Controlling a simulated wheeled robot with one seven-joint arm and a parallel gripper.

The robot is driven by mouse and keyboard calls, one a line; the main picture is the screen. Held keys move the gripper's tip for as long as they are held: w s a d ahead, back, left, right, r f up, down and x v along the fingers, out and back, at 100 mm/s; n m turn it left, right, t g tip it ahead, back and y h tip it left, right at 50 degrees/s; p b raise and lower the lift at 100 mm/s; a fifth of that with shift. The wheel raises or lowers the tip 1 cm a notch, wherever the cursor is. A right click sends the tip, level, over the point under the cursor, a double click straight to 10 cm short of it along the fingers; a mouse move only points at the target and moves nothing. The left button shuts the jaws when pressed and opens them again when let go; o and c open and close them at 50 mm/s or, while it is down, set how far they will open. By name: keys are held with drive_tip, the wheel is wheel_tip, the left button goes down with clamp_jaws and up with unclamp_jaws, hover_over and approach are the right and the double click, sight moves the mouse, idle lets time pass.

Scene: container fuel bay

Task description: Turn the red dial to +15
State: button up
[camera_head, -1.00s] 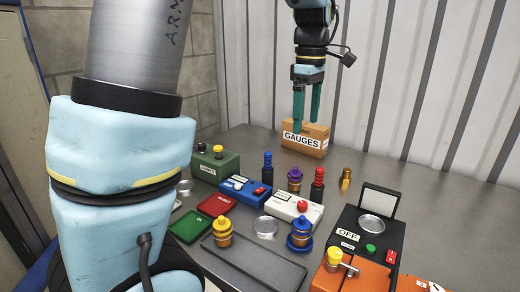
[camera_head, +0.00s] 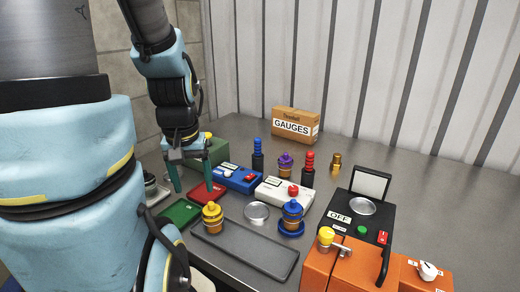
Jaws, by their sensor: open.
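A red dial (camera_head: 293,190) sits on top of a white box (camera_head: 270,190) in the middle of the table. Its pointer reading is too small to tell. My gripper (camera_head: 193,189) points down with its two teal fingers apart and nothing between them. It is left of the white box, above or close to the red tray and in front of the green box. I cannot tell how high its fingertips are. The blue box lies between my gripper and the white box.
A blue box (camera_head: 238,181) stands just left of the white box. Blue (camera_head: 258,156) and red (camera_head: 308,168) bottle-like pieces stand behind it. A blue-capped jar (camera_head: 292,214), yellow-capped jar (camera_head: 212,217) and grey tray (camera_head: 240,248) lie in front. A black scale (camera_head: 350,219) is right.

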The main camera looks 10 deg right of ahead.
drive_tip(key=shift+n+y, duration=0.3)
drive_tip(key=shift+n, duration=0.5)
drive_tip(key=w+d+b, duration=0.1)
drive_tip(key=d, duration=0.1)
drive_tip(key=w+d+b, duration=0.1)
drive_tip(key=d, duration=0.2)
drive_tip(key=w+d+f+b, duration=0.1)
drive_tip(key=d, duration=0.1)
drive_tip(key=shift+w+d, duration=0.15)
drive_tip(key=shift+d, duration=0.05)
drive_tip(key=shift+c, duration=0.5)
drive_tip(key=n+t+y+b, duration=0.2)
drive_tip(key=n+b, duration=0.4)
drive_tip(key=b, duration=0.1)
approach(294, 188)
drive_tip(key=p+x, duration=0.2)
drive_tip(key=x, duration=0.6)
drive_tip(key=shift+f, duration=0.25)
drive_tip(key=shift+c, duration=0.3)
clamp_jaws()
